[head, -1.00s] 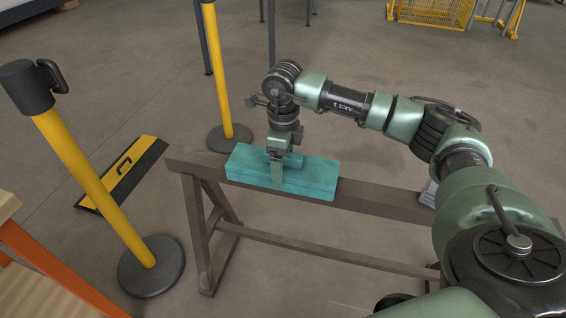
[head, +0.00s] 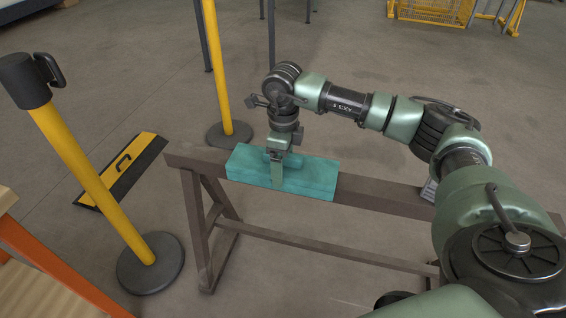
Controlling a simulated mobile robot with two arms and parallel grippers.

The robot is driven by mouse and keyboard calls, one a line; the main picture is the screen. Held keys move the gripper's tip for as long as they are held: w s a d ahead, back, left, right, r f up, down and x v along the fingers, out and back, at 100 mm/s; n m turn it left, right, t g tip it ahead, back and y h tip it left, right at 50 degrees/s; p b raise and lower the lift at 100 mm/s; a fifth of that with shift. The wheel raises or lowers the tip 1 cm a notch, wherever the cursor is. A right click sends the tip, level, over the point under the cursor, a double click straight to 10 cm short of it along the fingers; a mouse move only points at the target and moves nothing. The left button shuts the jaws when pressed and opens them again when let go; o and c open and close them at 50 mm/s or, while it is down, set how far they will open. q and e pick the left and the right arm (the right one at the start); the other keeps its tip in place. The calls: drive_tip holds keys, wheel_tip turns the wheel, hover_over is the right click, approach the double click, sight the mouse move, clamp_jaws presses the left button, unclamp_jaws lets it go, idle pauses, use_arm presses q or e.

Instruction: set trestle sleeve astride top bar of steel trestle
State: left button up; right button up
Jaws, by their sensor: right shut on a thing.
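The trestle sleeve is a teal block (head: 312,178) at the left part of the top bar of the brown steel trestle (head: 380,197). It lies lengthwise along the bar and hides the stretch of bar behind and under it. Its near side hangs down over the bar's front face; I cannot see its far side. My right gripper (head: 277,172) points down from above and is shut on the sleeve near its middle, with one finger on the near side. My left gripper is not in view.
Yellow posts on dark round bases stand left of the trestle (head: 92,185) and behind it (head: 215,75). A yellow and black ramp (head: 122,172) lies on the floor at left. An orange-framed wooden bench (head: 40,262) is at lower left. A small grey item (head: 429,190) is on the bar at right.

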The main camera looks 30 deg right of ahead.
drive_tip(key=o, duration=1.2)
drive_tip(key=shift+f, duration=0.1)
